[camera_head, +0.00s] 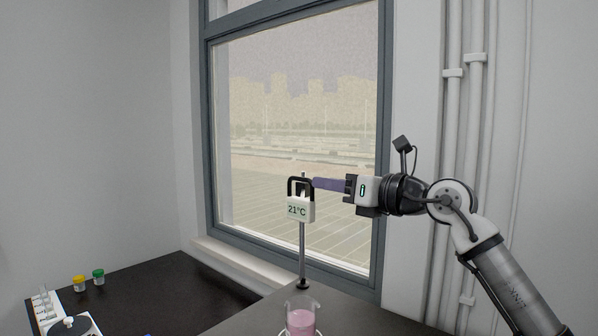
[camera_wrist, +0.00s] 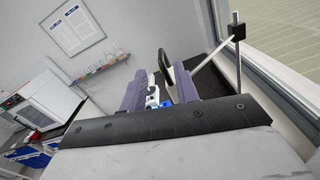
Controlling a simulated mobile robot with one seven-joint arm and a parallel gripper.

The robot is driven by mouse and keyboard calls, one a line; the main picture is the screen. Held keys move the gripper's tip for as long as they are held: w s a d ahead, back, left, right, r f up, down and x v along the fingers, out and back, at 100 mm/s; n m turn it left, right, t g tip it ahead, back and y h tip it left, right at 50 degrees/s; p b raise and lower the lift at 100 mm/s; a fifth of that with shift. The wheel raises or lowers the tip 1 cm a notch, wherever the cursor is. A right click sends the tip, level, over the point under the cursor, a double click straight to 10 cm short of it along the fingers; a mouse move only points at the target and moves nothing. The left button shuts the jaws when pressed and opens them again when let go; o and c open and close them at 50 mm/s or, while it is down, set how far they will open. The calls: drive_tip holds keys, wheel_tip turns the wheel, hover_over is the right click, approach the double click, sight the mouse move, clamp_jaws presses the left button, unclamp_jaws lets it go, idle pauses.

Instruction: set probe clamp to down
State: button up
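The probe clamp (camera_head: 300,208) is a white box reading 21°C with a black loop handle (camera_head: 291,186) on top. It sits near the upper end of a thin upright metal rod (camera_head: 302,250), well above a beaker of pink liquid (camera_head: 301,321). My gripper (camera_head: 316,184) reaches in from the right with its purple fingers at the handle's height and right beside it. In the wrist view my gripper (camera_wrist: 161,70) has its fingers apart, with the black handle (camera_wrist: 165,62) showing in the gap near the tips. Whether a finger touches the handle I cannot tell.
A window (camera_head: 300,140) stands behind the rod. The dark bench (camera_head: 180,295) has yellow-capped (camera_head: 79,283) and green-capped (camera_head: 98,276) jars and a white device (camera_head: 70,325) at left. The bench between them and the rod looks mostly clear.

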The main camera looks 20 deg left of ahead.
sight(308, 180)
drive_tip(key=p+x, duration=0.3)
drive_tip(key=x, duration=0.5)
drive_tip(key=shift+w+a, duration=0.15)
drive_tip(key=shift+a, duration=0.1)
clamp_jaws()
